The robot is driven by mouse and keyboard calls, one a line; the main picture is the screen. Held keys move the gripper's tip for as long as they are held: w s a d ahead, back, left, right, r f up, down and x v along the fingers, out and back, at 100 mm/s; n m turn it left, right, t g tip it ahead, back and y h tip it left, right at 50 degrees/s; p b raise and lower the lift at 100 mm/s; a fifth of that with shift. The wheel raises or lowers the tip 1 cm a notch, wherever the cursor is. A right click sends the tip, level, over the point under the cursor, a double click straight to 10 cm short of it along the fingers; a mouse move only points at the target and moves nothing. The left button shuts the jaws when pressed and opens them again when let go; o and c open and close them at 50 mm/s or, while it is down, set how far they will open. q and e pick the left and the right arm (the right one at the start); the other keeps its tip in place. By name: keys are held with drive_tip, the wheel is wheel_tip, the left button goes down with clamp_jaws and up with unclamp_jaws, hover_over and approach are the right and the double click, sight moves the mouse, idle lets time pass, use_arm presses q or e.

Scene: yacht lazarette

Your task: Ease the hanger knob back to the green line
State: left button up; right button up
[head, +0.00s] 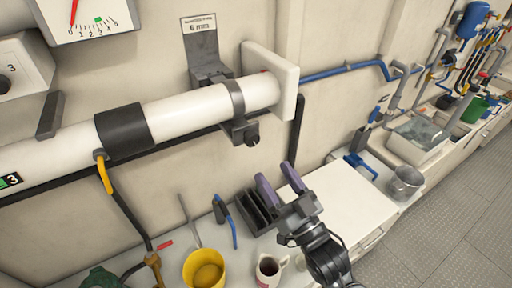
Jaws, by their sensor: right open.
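The hanger (238,105) is a grey clamp around the white pipe (185,112), below a grey wall bracket. A dark knob (252,140) sits at the lower right of the clamp. The gauge (85,18) at top left has a red needle near the low end of its scale and a green mark (98,20) further right. My right gripper (280,184) is below the knob and apart from it, its two purple fingers spread with nothing between them. My left gripper is out of view.
A grey rack (258,212), yellow cup (205,270) and mug (270,268) stand on the bench around my right gripper. A yellow lever (104,175) hangs under the pipe's black sleeve (124,131). The white bench top (335,205) to the right is clear.

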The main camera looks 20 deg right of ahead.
sight(254, 141)
drive_tip(key=p+x, duration=0.2)
drive_tip(key=x, duration=0.6)
drive_tip(key=shift+s+r, duration=0.1)
drive_tip(key=shift+r, duration=0.05)
drive_tip(key=shift+w+a+r, duration=0.1)
drive_tip(key=shift+w+r, duration=0.05)
drive_tip(key=shift+w, duration=0.5)
drive_tip(key=c, duration=1)
drive_tip(key=n+y+p, duration=0.1)
drive_tip(key=n+y, duration=0.1)
drive_tip(key=n, duration=0.1)
drive_tip(key=shift+r+g+p, duration=0.15)
drive_tip(key=shift+g+p, duration=0.15)
drive_tip(key=shift+c, duration=0.2)
drive_tip(key=n+y, duration=0.1)
drive_tip(key=n, duration=0.1)
drive_tip(key=shift+n, duration=0.3)
